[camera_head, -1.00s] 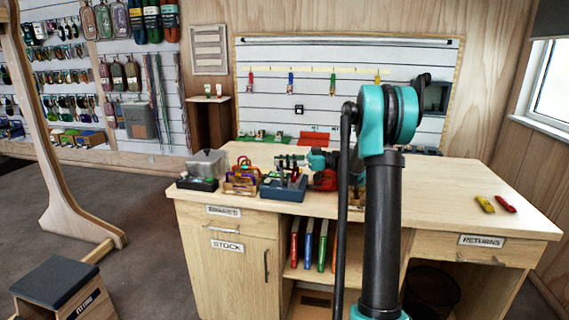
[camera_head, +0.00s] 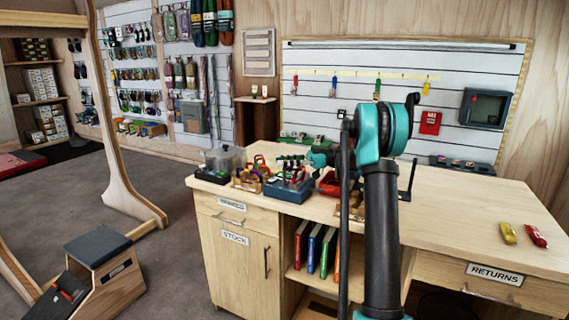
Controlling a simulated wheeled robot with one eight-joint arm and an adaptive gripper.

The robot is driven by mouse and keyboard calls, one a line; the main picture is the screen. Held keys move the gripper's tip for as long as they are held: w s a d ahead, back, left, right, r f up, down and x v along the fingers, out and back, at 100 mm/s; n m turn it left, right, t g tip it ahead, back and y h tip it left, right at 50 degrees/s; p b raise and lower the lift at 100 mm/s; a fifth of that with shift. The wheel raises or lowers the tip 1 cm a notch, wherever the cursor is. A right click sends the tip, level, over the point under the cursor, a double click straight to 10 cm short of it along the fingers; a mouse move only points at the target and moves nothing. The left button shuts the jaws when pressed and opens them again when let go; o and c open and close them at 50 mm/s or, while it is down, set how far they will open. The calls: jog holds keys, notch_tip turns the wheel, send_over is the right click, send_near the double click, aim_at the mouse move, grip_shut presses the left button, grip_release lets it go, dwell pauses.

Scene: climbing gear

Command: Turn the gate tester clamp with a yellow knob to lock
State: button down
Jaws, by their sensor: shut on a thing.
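The gate tester (camera_head: 283,192) is a blue-grey box with dark and pale upright parts on top, at the left part of the workbench. My gripper (camera_head: 290,162), small and dark beyond its teal wrist, reaches in from the right and is shut at the top of the tester. It seems to be on the clamp there. The fingers overlap the clamp, and I cannot make out the yellow knob or whether the clamp is locked.
The workbench (camera_head: 450,215) is clear at right except for yellow (camera_head: 508,233) and red (camera_head: 536,237) items. A wooden rack (camera_head: 247,183) with coloured gear and a clear-lidded box (camera_head: 225,160) stand left of the tester. A step stool (camera_head: 100,247) stands on the floor at left.

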jog(key=c, duration=1.3)
grip_release()
jog(key=shift+d, duration=0.1)
notch_tip(320, 180, up, 10)
